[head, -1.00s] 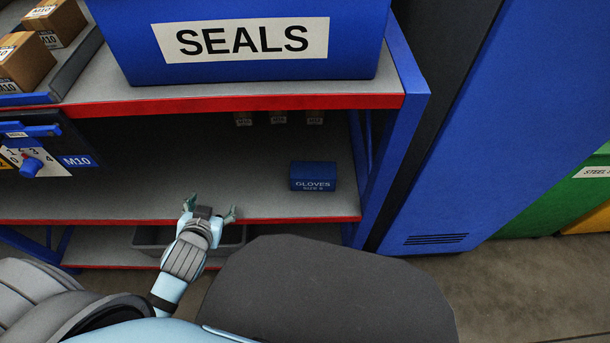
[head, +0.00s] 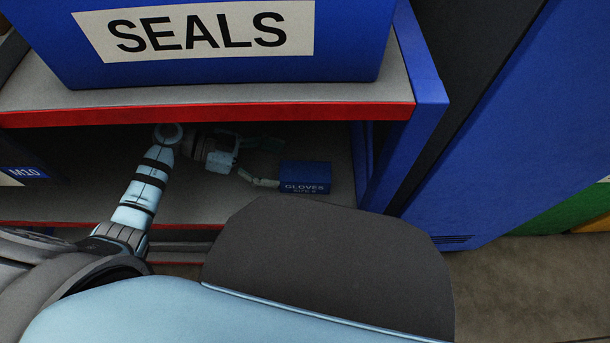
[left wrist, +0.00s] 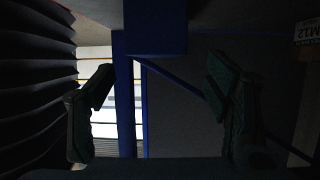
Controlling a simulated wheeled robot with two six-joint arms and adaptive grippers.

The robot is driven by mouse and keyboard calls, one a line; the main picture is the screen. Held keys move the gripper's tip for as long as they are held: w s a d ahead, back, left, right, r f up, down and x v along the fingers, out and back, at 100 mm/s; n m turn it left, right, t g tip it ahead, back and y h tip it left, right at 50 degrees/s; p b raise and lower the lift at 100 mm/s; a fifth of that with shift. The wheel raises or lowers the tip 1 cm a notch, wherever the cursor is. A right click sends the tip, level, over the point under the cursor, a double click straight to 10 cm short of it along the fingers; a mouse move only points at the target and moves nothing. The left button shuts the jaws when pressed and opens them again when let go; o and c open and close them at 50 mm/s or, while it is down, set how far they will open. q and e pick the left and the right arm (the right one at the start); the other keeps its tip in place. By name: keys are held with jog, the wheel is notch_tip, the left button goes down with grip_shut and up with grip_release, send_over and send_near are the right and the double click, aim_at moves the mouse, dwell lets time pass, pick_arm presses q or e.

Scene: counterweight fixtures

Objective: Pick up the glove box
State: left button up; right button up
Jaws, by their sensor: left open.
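The glove box (head: 305,177) is a small blue box labelled GLOVES, standing on the middle shelf near its right end. My left gripper (head: 263,162) is inside the shelf, just left of the box, with its fingers spread and pointing right towards it. One finger ends close to the box's left side; I cannot tell whether it touches. In the left wrist view, the fingers of my open left gripper (left wrist: 160,88) stand wide apart with nothing between them. A dark blue block at the top, apparently the glove box (left wrist: 156,27), lies beyond them. My right gripper is out of view.
The upper shelf's red edge (head: 210,114) runs above my left arm, with a large blue SEALS bin (head: 230,65) on it. A blue shelf post (head: 412,130) stands right of the box. A carton marked M12 (left wrist: 306,32) shows in the left wrist view.

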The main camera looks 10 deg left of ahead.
aim_at(298, 171)
pick_arm(q)
jog(key=b+x, duration=0.1)
jog(key=x, duration=0.2)
jog(key=b+x, duration=0.2)
jog(key=x, duration=0.2)
jog(key=shift+s+d+f, duration=0.15)
jog(key=shift+d+f, duration=0.05)
jog(key=shift+d, duration=0.5)
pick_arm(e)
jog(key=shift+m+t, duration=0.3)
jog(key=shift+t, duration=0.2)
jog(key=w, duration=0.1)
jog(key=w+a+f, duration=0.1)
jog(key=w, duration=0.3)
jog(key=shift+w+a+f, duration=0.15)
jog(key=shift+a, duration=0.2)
pick_arm(q)
jog(key=c, duration=1.5)
